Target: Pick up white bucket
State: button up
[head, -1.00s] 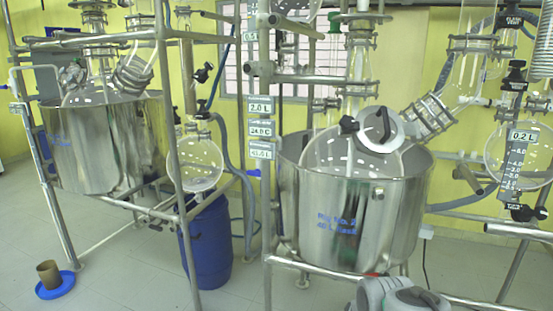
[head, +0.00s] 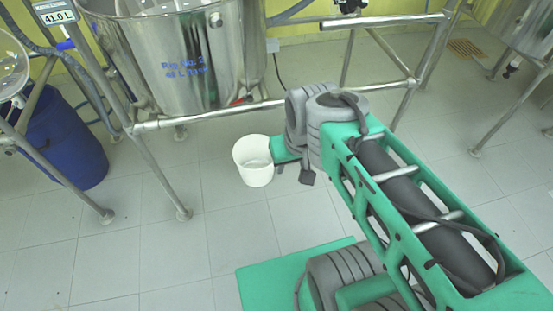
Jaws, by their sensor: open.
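A white bucket (head: 254,172) is upright, its round mouth facing up, on or just above the tiled floor in front of the steel reactor frame. My gripper (head: 281,168) is at the bucket's right side, close against its rim in the picture. The jaws are open, though the fingers are small and partly hidden behind the bucket and my own wrist. I cannot tell whether a finger touches the bucket's wall.
A large steel reactor vessel (head: 178,62) hangs in a pipe frame (head: 212,116) just behind the bucket. A frame leg (head: 160,170) stands to its left. A blue drum (head: 62,138) is further left. The tiled floor (head: 150,255) in front is clear.

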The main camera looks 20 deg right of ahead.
aim_at(251, 154)
jog(key=z, duration=1.35)
jog(key=i, duration=0.95)
jog(key=u, duration=2.95)
jog(key=i, duration=1)
jog(key=z, duration=0.05)
